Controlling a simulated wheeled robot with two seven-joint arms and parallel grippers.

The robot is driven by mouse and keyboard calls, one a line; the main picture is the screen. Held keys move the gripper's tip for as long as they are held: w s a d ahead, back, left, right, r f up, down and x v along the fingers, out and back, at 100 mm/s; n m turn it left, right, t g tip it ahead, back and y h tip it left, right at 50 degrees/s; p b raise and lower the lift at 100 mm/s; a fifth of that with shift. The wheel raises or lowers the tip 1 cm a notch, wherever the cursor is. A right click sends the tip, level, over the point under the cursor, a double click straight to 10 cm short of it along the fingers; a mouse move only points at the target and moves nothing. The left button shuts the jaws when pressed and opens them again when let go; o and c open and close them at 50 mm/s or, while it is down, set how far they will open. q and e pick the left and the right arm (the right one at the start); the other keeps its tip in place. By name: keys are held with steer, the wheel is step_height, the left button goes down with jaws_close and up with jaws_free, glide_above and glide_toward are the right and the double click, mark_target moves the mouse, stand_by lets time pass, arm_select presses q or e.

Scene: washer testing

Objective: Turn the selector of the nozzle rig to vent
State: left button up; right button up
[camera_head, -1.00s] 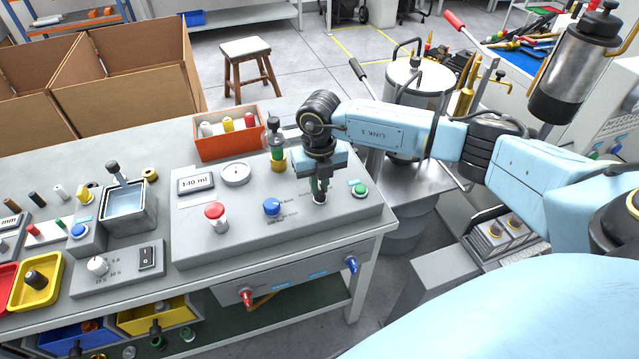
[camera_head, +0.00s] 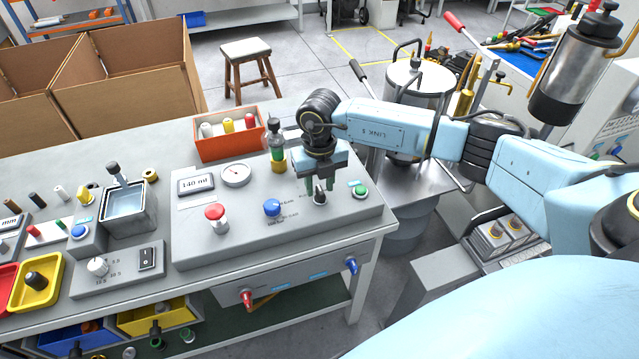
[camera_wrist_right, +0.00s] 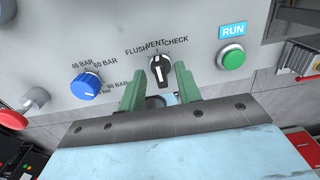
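The nozzle rig (camera_head: 240,232) is a grey sloped panel on the bench. My right gripper (camera_head: 320,182) is just above the knob. In the wrist view its two green fingers (camera_wrist_right: 159,88) are spread, one on each side of the knob, with gaps visible. My left gripper is not in view.
A blue knob (camera_head: 272,207) and a red button (camera_head: 215,213) lie left of the selector, a green RUN button (camera_head: 360,191) right of it. A gauge (camera_head: 236,174), a green-and-brass nozzle (camera_head: 277,150) and an orange bin (camera_head: 229,138) stand behind.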

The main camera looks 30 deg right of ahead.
mark_target(319, 189)
step_height(319, 189, up, 13)
stand_by(0.3)
steer(key=shift+a, duration=0.1)
stand_by(0.4)
